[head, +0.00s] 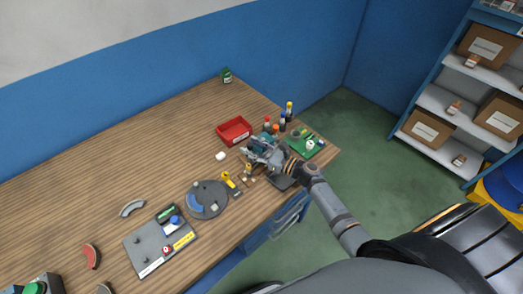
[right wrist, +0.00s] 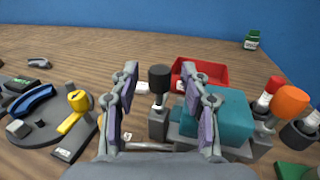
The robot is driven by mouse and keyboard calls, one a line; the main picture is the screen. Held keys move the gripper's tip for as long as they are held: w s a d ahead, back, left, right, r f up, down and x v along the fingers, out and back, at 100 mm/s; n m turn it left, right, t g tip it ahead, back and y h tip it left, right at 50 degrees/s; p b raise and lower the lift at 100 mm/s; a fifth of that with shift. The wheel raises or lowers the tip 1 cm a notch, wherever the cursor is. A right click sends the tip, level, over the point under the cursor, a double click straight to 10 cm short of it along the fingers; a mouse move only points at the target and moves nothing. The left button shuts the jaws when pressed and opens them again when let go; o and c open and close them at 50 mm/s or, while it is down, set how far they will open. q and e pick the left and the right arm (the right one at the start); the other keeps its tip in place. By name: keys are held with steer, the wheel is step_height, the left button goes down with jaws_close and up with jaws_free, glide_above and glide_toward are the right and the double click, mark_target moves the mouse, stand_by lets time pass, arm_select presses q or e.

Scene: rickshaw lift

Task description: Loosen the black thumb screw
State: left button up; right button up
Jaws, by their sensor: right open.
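The black thumb screw (right wrist: 160,76) stands upright in the right wrist view, a dark knob on a thin metal shaft above a grey block (right wrist: 158,125). A teal block (right wrist: 222,118) sits just right of it. My right gripper (right wrist: 162,98) is open, with one finger on each side of the screw in the picture. I cannot tell whether either finger touches it. In the head view my right gripper (head: 262,155) is over the fixture near the table's right end and hides the screw. My left gripper is not in view.
A red tray (head: 222,136) lies behind the fixture. Several bottles or knobbed pieces, including an orange-topped one (right wrist: 292,98), and a green board (head: 300,150) stand to the right. A grey round plate (head: 205,207) with a yellow handle (head: 228,179) lies to the left.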

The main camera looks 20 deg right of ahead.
steer(key=v, duration=1.1)
